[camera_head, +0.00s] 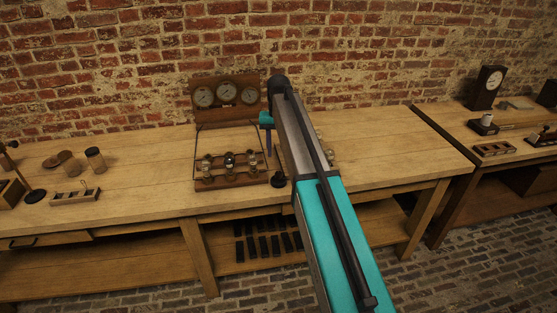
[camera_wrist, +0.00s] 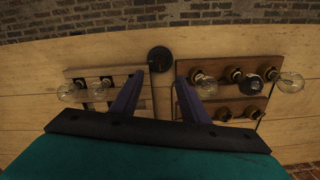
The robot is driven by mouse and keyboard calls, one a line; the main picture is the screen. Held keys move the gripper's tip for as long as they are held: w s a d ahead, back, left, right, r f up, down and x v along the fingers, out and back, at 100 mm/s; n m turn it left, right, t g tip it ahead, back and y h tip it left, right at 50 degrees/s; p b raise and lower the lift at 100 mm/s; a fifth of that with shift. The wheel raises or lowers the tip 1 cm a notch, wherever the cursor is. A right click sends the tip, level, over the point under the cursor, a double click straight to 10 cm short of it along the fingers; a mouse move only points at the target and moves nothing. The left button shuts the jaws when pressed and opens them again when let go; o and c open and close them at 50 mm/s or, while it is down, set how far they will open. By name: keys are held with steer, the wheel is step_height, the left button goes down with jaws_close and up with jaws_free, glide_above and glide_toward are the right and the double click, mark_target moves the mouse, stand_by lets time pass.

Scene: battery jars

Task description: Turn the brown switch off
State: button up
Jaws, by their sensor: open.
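No switch clearly shows as brown. A dark round piece (camera_head: 278,180) sits near the bench's front edge, between two lamp racks. It also shows in the wrist view (camera_wrist: 159,59), nearly black, and I cannot tell whether it is the brown switch or how it is set. My gripper (camera_head: 268,154) hangs over the bench behind this piece, fingers pointing down.
A rack with several bulbs (camera_head: 231,182) stands left of my arm, before a panel with three dials (camera_head: 228,93). Another rack (camera_wrist: 92,87) is mostly hidden by my arm in the head view. A small wooden block with a lever (camera_head: 75,196) lies at left. The bench (camera_head: 400,150) is clear at right.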

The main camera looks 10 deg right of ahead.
steer(key=shift+r+b, duration=0.3)
steer(key=shift+r, duration=1.75)
steer(key=shift+f, duration=0.1)
